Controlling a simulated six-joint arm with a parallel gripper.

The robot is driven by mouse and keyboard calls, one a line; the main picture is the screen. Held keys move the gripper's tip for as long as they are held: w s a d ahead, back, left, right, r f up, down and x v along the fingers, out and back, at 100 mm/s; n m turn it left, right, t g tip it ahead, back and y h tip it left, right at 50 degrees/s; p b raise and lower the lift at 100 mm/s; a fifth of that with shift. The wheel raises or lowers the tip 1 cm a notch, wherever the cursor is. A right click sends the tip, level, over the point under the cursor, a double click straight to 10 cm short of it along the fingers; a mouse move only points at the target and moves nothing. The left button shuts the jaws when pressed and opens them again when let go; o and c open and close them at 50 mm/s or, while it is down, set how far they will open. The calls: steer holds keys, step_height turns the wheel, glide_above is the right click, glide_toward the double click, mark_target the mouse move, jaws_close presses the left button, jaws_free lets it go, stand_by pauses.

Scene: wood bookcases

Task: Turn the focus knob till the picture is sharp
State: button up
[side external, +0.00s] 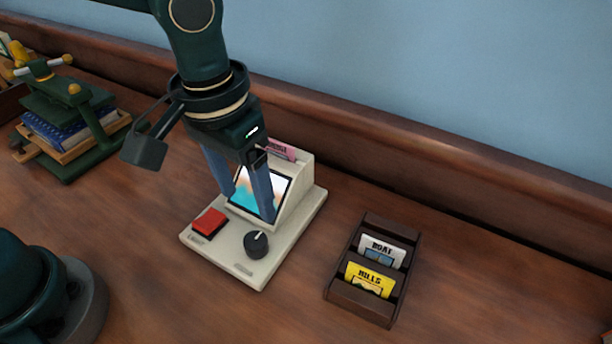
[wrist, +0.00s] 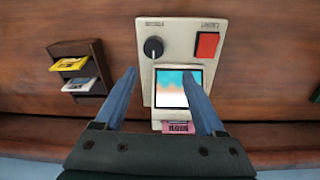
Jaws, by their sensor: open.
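The cream slide viewer (side external: 300,205) stands on the wooden surface with a lit screen (side external: 270,188) showing blurry teal, white and orange patches. The screen also looks blurred in the wrist view (wrist: 178,88). The black focus knob (side external: 256,244) with a white pointer line sits at the viewer's front right; it also shows in the wrist view (wrist: 153,47). A red button (side external: 209,222) is to its left. A pink slide (side external: 281,149) stands in the top slot. My gripper (side external: 248,202) is open and empty above the viewer, its fingers in front of the screen, apart from the knob.
A dark wooden rack (side external: 341,297) to the right holds a white BOAT card (side external: 382,250) and a yellow HILLS card (side external: 369,279). A green book press (side external: 88,140) stands at the far left. A wooden ledge (side external: 440,165) runs along the back. Free surface lies in front.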

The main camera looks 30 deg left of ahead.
mark_target(254, 240)
steer(key=f, duration=0.1)
steer(key=s+d+f, duration=0.1)
steer(key=f, duration=0.1)
steer(key=shift+s+d+m+g, duration=0.15)
steer(key=shift+m+g, duration=0.25)
steer(key=shift+f, duration=2.2)
jaws_close()
